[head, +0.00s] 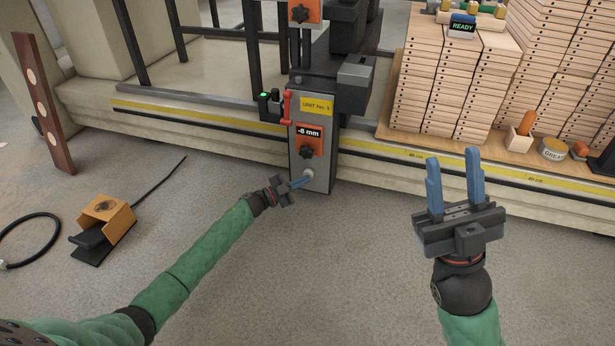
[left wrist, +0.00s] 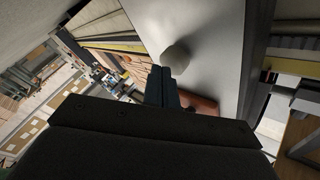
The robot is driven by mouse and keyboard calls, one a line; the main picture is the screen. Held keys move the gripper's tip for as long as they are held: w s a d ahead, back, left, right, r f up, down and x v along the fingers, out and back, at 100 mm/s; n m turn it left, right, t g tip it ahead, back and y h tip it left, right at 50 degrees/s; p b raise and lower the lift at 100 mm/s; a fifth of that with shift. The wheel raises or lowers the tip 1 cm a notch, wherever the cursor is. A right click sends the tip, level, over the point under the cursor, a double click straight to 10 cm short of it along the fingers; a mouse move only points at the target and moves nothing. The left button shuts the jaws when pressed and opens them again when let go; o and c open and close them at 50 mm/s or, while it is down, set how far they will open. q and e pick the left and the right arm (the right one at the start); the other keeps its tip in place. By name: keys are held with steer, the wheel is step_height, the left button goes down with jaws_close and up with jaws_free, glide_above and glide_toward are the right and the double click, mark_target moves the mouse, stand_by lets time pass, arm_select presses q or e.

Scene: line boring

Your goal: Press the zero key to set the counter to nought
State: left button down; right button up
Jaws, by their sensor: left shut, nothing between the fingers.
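The counter (head: 309,133) on the grey front of the unit reads "-8 mm" on an orange block with a black star knob. Below it is a pale round key (head: 309,173), unlabelled as far as I can see; it also shows in the left wrist view (left wrist: 178,55). My left gripper (head: 305,181) is shut and empty, its blue fingertips at the pale key. In the left wrist view the fingertips (left wrist: 166,72) overlap the key's edge; I cannot tell whether they touch it. My right gripper (head: 453,156) is open and empty, in front of the rail at the right.
A red lever (head: 287,107) and a box with a green light (head: 264,105) sit at the unit's left edge. A foot pedal (head: 105,220) lies on the floor at left. Stacked wooden blocks (head: 455,85) and a grease tin (head: 553,149) stand at right.

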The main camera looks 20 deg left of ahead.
arm_select(q)
steer(key=shift+w, duration=0.4)
stand_by(0.4)
steer(key=shift+w, duration=0.25)
stand_by(0.5)
steer(key=s+p, duration=0.1)
steer(key=s, duration=0.1)
steer(key=shift+s+p, duration=0.3)
steer(key=shift+p, duration=0.1)
stand_by(0.3)
steer(key=shift+s+r, duration=0.1)
